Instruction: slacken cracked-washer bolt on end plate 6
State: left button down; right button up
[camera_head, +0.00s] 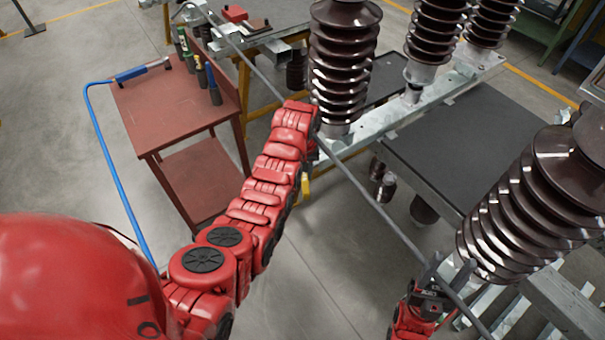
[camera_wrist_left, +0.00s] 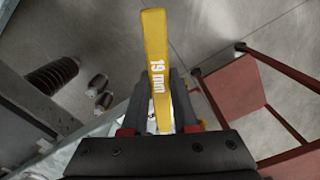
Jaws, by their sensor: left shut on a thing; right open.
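A yellow wrench marked "19 mm" (camera_wrist_left: 156,62) stands between the fingers of my left gripper (camera_wrist_left: 160,102), which is shut on it. In the head view my left arm reaches to the base of a brown ribbed insulator, and a bit of the yellow wrench (camera_head: 305,187) shows beside the arm. The left fingers are mostly hidden there. My right gripper (camera_head: 445,275) is open at the lower right, near a grey rod and a large insulator (camera_head: 535,195). I cannot make out the cracked washer, its bolt or any plate number.
A red-brown tool trolley (camera_head: 165,108) stands left, with several upright tools and a blue-handled tool (camera_head: 142,71) on a blue hose. The long grey rod (camera_head: 370,197) crosses diagonally. Brown insulators (camera_head: 345,55) stand on a metal frame (camera_head: 440,90). Open floor (camera_head: 320,265) lies between.

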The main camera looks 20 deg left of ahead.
pick_arm(q)
jog(key=shift+r+p, duration=0.4)
jog(key=shift+r, duration=0.75)
jog(key=shift+w+r+p, duration=0.1)
jog(key=shift+r+p, duration=0.3)
jog(key=shift+r, duration=2)
jog(key=shift+f, duration=0.1)
